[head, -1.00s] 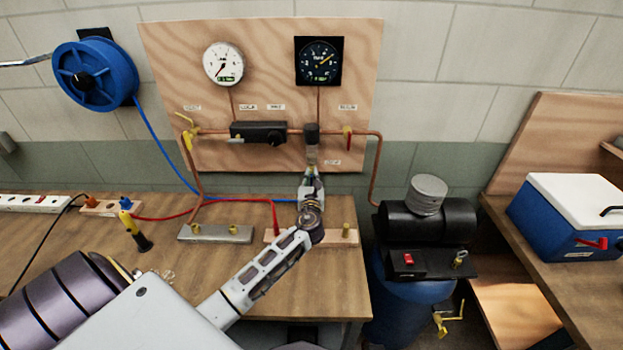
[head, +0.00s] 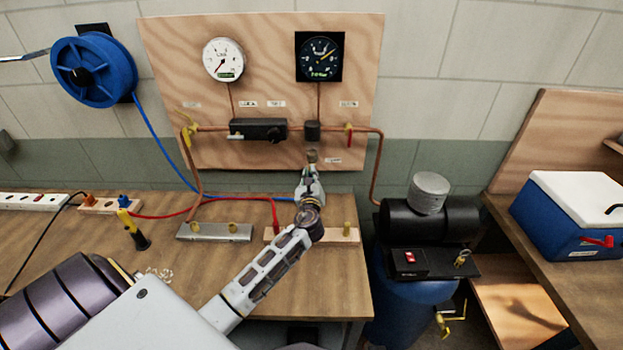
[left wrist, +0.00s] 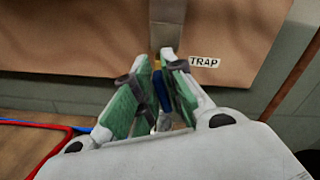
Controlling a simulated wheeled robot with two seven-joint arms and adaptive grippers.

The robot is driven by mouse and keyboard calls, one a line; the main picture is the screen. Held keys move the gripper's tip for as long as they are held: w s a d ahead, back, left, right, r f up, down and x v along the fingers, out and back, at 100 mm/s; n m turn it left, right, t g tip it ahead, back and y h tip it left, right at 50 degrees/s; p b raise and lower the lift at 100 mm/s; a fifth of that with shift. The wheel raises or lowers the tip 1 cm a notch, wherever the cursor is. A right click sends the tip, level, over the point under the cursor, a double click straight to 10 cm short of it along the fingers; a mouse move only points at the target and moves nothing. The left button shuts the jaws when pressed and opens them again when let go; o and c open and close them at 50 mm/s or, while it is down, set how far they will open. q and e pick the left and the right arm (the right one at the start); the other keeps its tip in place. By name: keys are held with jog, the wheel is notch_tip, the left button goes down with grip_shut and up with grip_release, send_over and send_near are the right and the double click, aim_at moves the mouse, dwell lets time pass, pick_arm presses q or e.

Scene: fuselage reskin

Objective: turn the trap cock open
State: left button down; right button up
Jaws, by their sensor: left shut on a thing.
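The trap hangs on the wooden board in the head view, with a dark cap (head: 312,130) on the copper pipe and a see-through lower part (head: 312,156). In the left wrist view a "TRAP" label (left wrist: 204,62) sits right of it. The cock's small blue handle (left wrist: 164,84) is at the trap's bottom, between my green-padded fingers. My left gripper (head: 311,178) is under the trap, pointing up, and is shut on that handle; it fills the left wrist view (left wrist: 166,66). The fingers partly hide the cock, and its exact turn is unclear. My right gripper is not in view.
Two gauges, white (head: 223,60) and black (head: 319,57), are above the pipe. A yellow-handled valve (head: 187,133) is at left and a red one (head: 348,135) at right. A blue hose reel (head: 94,70) is on the wall; a compressor (head: 427,220) stands right of the bench.

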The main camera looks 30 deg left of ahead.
pick_arm(q)
jog(key=n+b, duration=0.1)
jog(key=n, duration=0.1)
jog(key=n+b, duration=0.1)
jog(key=n, duration=0.1)
jog(key=n+b, duration=0.1)
jog(key=shift+s+a+f+n, duration=0.1)
jog(key=shift+a+f+n, duration=0.05)
jog(key=shift+f+n, duration=0.2)
jog(key=shift+s+a+f+n+b, duration=0.15)
jog(key=shift+n+b, duration=1)
jog(key=shift+n, duration=0.9)
jog(key=shift+w+f+n+b, duration=0.1)
jog(key=shift+n+b, duration=1.05)
jog(key=shift+n, duration=0.85)
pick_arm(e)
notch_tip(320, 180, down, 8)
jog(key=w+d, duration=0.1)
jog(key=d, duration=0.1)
pick_arm(q)
jog(key=c, duration=1.6)
grip_release()
jog(key=shift+o, duration=0.2)
jog(key=v, duration=1.2)
